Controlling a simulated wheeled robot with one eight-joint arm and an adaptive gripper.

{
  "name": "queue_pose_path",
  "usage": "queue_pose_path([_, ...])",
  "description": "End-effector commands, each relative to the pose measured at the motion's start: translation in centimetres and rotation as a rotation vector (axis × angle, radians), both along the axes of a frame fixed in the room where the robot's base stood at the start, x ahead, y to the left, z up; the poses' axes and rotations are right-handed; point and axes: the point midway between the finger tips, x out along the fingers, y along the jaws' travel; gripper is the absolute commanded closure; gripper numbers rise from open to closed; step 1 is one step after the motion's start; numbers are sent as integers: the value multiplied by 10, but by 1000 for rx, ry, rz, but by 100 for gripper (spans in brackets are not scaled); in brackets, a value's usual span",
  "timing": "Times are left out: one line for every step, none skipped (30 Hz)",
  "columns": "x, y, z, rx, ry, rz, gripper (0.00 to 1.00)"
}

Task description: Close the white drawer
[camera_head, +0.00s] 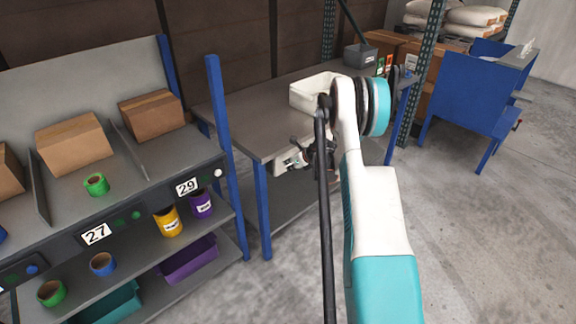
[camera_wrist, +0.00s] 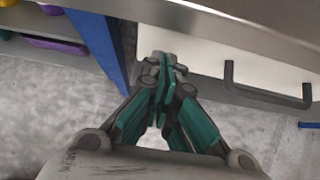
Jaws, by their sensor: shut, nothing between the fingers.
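The white drawer (camera_wrist: 215,58) is under the grey tabletop's edge in the wrist view, with a dark bar handle (camera_wrist: 268,98) on its front. In the head view only a small part of the drawer (camera_head: 284,162) shows below the table edge; my arm hides the rest. I cannot tell how far it stands out. My gripper (camera_wrist: 163,64) is shut and empty, its fingertips at the left end of the drawer front, left of the handle. I cannot tell whether they touch it. In the head view my gripper (camera_head: 308,155) is at the table's front edge.
A shelf rack (camera_head: 150,160) with cartons and cups stands left. A blue chair-like frame (camera_head: 468,95) stands right. The floor at right is clear.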

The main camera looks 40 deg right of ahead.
Motion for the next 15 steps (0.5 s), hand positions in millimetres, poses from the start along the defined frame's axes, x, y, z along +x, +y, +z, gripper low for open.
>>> queue_pose_path([-6, -4, 0, -1, 1, -1, 100])
queue_pose_path([-10, -5, 0, -1, 2, 1, 100])
queue_pose_path([-16, -6, 7, -1, 2, 1, 100])
queue_pose_path([-21, -6, 14, 0, 2, 1, 100])
queue_pose_path([-26, -6, 20, 1, 2, 1, 100])
queue_pose_path([-32, -7, 27, 1, 2, 2, 100])
queue_pose_path([-37, -7, 31, 0, 3, 2, 100])
queue_pose_path([-42, -8, 36, 0, 3, 2, 100])
queue_pose_path([-48, -8, 41, 0, 3, 2, 100])
queue_pose_path([-52, -8, 45, 0, 3, 2, 100])
queue_pose_path([-56, -8, 49, 0, 3, 2, 100])
queue_pose_path([-61, -9, 53, 0, 3, 1, 100])
queue_pose_path([-64, -9, 56, 0, 4, 1, 100])
queue_pose_path([-67, -10, 59, -1, 4, 2, 100])
queue_pose_path([-71, -10, 62, 0, 4, 3, 100])
